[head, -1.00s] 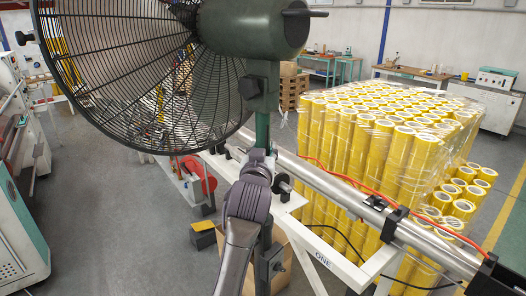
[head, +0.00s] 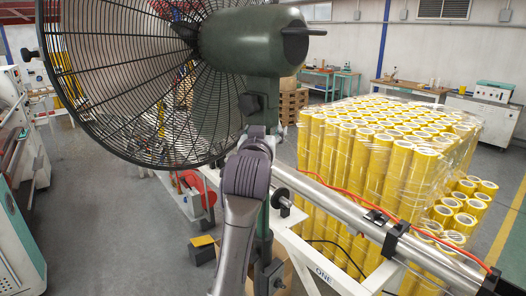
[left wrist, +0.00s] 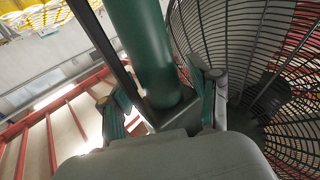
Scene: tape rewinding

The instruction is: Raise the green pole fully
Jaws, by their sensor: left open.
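The green pole (head: 264,112) of a large black-caged fan (head: 150,75) stands upright in the head view. Its dark green motor housing (head: 255,42) sits on top. My left gripper (head: 258,132) is at the pole just below the fan's bracket and black knob (head: 249,104). In the left wrist view the pole (left wrist: 145,50) rises between the two fingers of the open gripper (left wrist: 160,98), one finger on each side. I cannot tell whether either finger touches it. My arm hides part of the pole in the head view. My right gripper is not in view.
A white frame (head: 330,277) marked "ONE" carries a long metal bar (head: 345,207) to the right of the pole. Several wrapped yellow rolls (head: 375,145) stand behind it. A red hose (head: 400,218) runs along the bar. Machines (head: 15,210) stand at the left; grey floor is clear between.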

